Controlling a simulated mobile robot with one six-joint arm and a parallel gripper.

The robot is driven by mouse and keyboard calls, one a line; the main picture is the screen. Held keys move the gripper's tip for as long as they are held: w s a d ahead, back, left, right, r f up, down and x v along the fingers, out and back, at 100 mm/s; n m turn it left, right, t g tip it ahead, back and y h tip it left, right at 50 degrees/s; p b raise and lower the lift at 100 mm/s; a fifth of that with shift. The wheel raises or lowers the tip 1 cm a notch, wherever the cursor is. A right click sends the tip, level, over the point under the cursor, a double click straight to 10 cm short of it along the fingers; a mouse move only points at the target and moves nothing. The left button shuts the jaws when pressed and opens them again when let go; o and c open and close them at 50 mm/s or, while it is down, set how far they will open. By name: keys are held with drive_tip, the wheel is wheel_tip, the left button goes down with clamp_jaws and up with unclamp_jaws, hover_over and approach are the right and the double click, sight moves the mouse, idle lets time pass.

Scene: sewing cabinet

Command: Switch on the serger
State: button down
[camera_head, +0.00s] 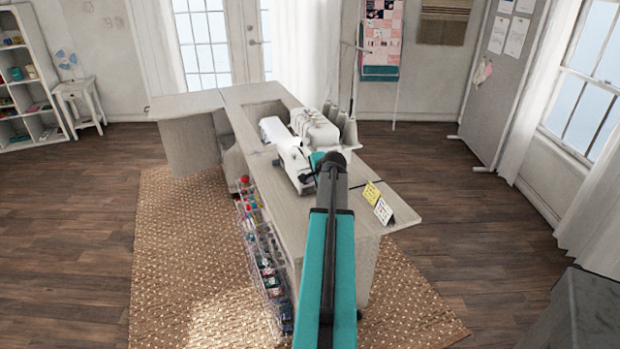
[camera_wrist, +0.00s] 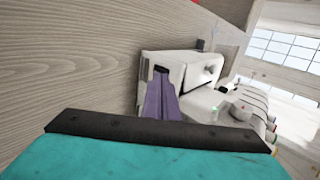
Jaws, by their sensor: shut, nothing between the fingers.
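My gripper (camera_wrist: 161,72) shows as purple fingers, shut and empty, in front of the white body. I cannot tell whether the fingertips touch it. No switch can be made out clearly. In the head view the fingers are hidden behind my arm.
The wooden cabinet top (camera_head: 375,210) has bare room at its right end, near a yellow note (camera_head: 371,194) and a white card (camera_head: 383,211). A clear rack of bottles (camera_head: 262,255) stands along its left side. A woven rug (camera_head: 175,250) lies beneath.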

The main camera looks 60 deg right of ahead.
drive_tip(key=b+v, duration=0.1)
drive_tip(key=v, duration=1.1)
drive_tip(key=shift+w+d+r, duration=0.15)
drive_tip(key=shift+w+r, duration=0.05)
idle(0.3)
